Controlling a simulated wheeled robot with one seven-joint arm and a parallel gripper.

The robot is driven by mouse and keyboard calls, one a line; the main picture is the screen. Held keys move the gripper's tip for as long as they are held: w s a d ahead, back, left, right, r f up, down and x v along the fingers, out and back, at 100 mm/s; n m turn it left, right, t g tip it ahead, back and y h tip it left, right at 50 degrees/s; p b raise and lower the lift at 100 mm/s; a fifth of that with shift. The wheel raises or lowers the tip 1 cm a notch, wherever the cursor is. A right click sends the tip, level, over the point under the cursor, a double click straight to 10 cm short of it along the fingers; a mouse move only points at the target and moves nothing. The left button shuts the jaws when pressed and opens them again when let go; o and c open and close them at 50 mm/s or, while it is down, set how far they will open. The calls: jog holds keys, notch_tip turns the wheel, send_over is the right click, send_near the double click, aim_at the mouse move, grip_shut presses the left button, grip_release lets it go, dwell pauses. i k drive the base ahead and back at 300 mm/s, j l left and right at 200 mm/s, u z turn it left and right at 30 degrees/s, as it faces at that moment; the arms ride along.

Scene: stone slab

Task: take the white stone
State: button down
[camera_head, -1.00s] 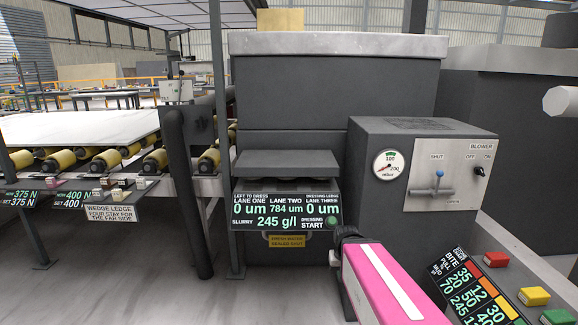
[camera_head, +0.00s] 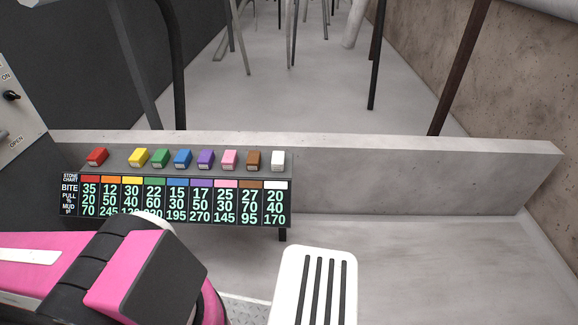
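The white stone (camera_head: 278,160) is a small block at the right end of a row of coloured stones on a grey ledge. It stands upright above the white column of the stone chart, next to the brown stone (camera_head: 253,160). Nothing covers it. Pink and black links of my arm fill the lower left, below the chart and apart from the stones. I do not see the fingers of my gripper in this view.
The stone chart (camera_head: 176,201) hangs below the row. Red (camera_head: 97,157), yellow (camera_head: 138,157) and other stones stand left of the white one, with a gap after red. A low wall (camera_head: 420,170) runs behind. A white slotted part (camera_head: 315,287) stands in front.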

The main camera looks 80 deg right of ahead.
aim_at(277, 161)
jog(key=z, duration=3.3)
jog(key=k+l, duration=0.2)
jog(key=i+j, duration=0.2)
jog(key=i+z, duration=0.05)
